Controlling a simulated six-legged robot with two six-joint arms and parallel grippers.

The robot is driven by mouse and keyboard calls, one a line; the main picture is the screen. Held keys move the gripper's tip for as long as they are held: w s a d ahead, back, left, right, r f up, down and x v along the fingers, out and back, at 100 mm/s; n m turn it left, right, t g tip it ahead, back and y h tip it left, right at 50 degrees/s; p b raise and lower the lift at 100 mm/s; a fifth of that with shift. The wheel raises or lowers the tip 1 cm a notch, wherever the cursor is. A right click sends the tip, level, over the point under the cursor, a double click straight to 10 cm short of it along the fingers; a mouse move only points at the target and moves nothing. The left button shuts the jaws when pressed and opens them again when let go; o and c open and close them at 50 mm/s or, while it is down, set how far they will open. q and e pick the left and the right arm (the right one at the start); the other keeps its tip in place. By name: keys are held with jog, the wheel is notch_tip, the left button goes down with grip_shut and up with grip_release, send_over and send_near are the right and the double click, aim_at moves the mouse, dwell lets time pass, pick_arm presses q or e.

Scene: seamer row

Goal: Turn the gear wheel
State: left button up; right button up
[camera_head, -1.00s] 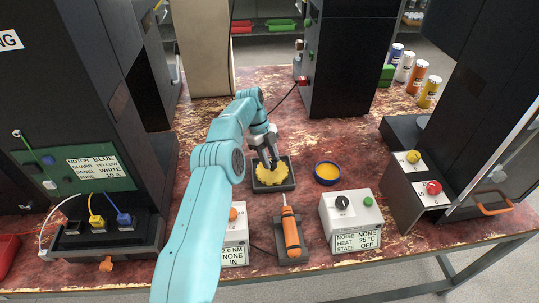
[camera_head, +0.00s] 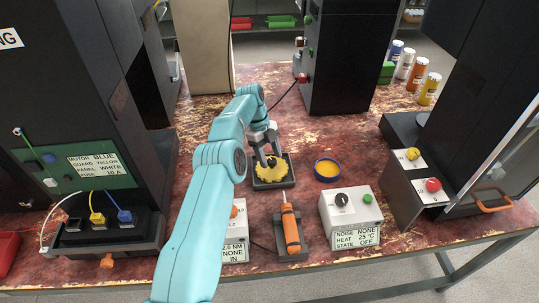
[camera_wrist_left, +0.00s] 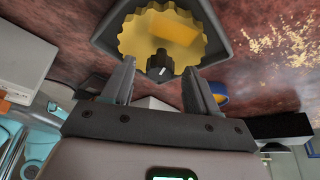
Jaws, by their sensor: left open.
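The yellow toothed gear wheel (camera_head: 270,169) lies in a dark square holder (camera_head: 284,184) on the bench, near the middle of the head view. It also shows large at the top of the left wrist view (camera_wrist_left: 143,40), within the dark holder rim (camera_wrist_left: 221,40). My left gripper (camera_head: 269,161) is open just over the gear wheel, fingers pointing down at it. In the left wrist view its two fingers (camera_wrist_left: 160,78) stand apart with a dark round piece bearing a white mark between them, at the gear's lower edge. I cannot tell whether the fingers touch the gear. My right gripper is not in view.
A blue-rimmed yellow dish (camera_head: 327,169) stands right of the holder. In front are an orange screwdriver-like tool (camera_head: 290,228) in a stand and a white control box (camera_head: 350,215) with a knob. Dark machines flank the bench. Bare bench lies behind the dish.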

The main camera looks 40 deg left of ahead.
pick_arm(q)
notch_tip(320, 180, up, 8)
jog(key=p, duration=0.3)
notch_tip(320, 180, up, 12)
jog(key=p, duration=1.2)
send_over(270, 158)
jog(key=shift+s, duration=0.15)
jog(key=shift+f, duration=0.1)
